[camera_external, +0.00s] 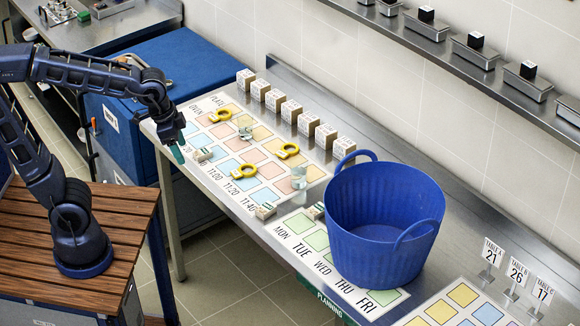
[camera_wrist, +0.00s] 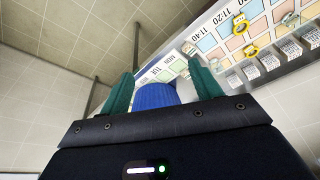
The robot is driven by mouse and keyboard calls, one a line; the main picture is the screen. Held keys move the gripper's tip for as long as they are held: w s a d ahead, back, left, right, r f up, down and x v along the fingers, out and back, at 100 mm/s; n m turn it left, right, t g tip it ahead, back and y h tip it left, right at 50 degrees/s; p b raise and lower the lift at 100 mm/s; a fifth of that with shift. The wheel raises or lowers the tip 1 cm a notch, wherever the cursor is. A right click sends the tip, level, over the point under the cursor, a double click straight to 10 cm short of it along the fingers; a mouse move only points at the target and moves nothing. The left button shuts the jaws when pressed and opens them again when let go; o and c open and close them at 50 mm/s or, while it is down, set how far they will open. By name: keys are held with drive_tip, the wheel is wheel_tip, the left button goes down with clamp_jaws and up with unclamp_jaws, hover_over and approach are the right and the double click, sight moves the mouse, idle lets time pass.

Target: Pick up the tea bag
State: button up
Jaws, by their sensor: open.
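I cannot make out a tea bag for certain in either view. Small pale blocks or packets lie on the printed board: one (camera_external: 202,155) near its left edge, one (camera_external: 264,211) at its front edge, and one (camera_external: 316,211) beside the blue tub. They are too small to identify. My gripper (camera_external: 178,152) hangs by the left end of the steel counter, left of the nearest packet and apart from it. In the wrist view my gripper (camera_wrist: 160,70) shows two teal fingers spread apart with nothing held between them.
The large blue tub (camera_external: 382,222) stands on the counter right of the board; it also shows in the wrist view (camera_wrist: 156,96). Yellow rings (camera_external: 245,171) and small metal pieces (camera_external: 298,178) lie on the board. Several labelled boxes (camera_external: 292,111) line the wall. Table-number signs (camera_external: 516,272) stand at right.

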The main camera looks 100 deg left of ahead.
drive_tip(key=w+a+f+n+g, duration=0.1)
drive_tip(key=w+a+f+n, duration=0.2)
drive_tip(key=a, duration=0.8)
drive_tip(key=n+g+h, duration=0.1)
drive_tip(key=n+g, duration=0.1)
drive_tip(key=n, duration=0.1)
hover_over(202, 152)
wheel_tip(202, 152, down, 18)
drive_tip(key=f, duration=0.3)
drive_tip(key=a+f, duration=0.1)
drive_tip(key=f, duration=0.1)
drive_tip(key=shift+w+f, duration=0.2)
drive_tip(key=shift+w, duration=0.15)
drive_tip(key=shift+s+d+f, duration=0.1)
drive_tip(key=shift+d+f, duration=0.05)
drive_tip(key=shift+f, duration=0.7)
drive_tip(key=shift+s+d+f, duration=0.1)
drive_tip(key=shift+f, duration=0.8)
drive_tip(key=shift+s+d+f, duration=0.1)
drive_tip(key=shift+d+f, duration=0.05)
drive_tip(key=shift+f, duration=0.7)
drive_tip(key=c, duration=1)
